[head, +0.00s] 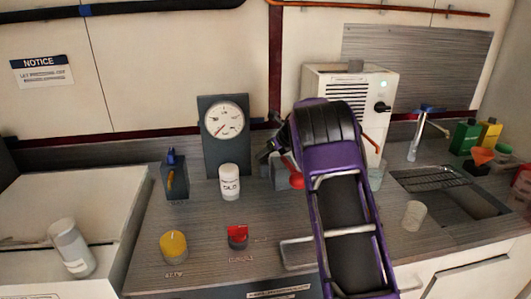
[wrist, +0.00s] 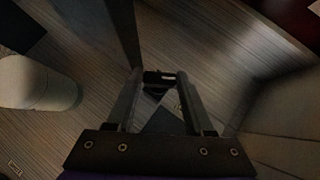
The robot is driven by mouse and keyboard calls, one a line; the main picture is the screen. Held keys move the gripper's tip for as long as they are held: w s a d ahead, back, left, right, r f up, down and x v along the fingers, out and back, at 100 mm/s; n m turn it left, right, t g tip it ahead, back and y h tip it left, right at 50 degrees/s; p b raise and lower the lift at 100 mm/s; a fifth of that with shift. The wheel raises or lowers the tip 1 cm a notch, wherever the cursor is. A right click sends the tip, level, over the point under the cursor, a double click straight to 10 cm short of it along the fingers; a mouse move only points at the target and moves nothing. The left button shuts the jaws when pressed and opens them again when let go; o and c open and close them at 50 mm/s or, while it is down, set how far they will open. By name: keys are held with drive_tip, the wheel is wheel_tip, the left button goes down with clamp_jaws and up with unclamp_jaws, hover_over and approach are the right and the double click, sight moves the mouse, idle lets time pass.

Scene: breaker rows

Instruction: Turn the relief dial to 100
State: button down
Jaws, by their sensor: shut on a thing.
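My gripper (head: 268,150) reaches in beside the right edge of the gauge panel, mostly hidden by my purple arm. In the wrist view my gripper (wrist: 158,82) has its two fingers closed on a small dark knob (wrist: 158,76) with a light mark. This knob may be the relief dial; its scale and any numbers cannot be read. In the head view the knob is hidden by my gripper and arm. A round white gauge (head: 225,118) on a dark upright panel stands left of my gripper, its needle pointing to the lower left.
A white labelled jar (head: 229,182) stands just left of my gripper. A red ball-ended lever (head: 296,181) is close below it. A yellow knob (head: 173,245) and a red switch (head: 237,235) sit on the counter front. A white machine (head: 345,85) stands behind my arm.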

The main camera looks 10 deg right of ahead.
drive_tip(key=shift+w+d+r+n+g+y+p, duration=0.1)
drive_tip(key=shift+n+g+y+p, duration=0.25)
drive_tip(key=shift+n, duration=0.2)
drive_tip(key=shift+w+n+g+y+p, duration=0.1)
drive_tip(key=shift+n+g+y+p, duration=0.15)
drive_tip(key=shift+n+p, duration=0.25)
drive_tip(key=shift+n, duration=0.25)
drive_tip(key=c, duration=0.6)
unclamp_jaws()
drive_tip(key=shift+o, duration=0.2)
drive_tip(key=shift+s, duration=0.1)
drive_tip(key=v, duration=1.7)
drive_tip(key=shift+d, duration=0.2)
drive_tip(key=shift+o, duration=0.3)
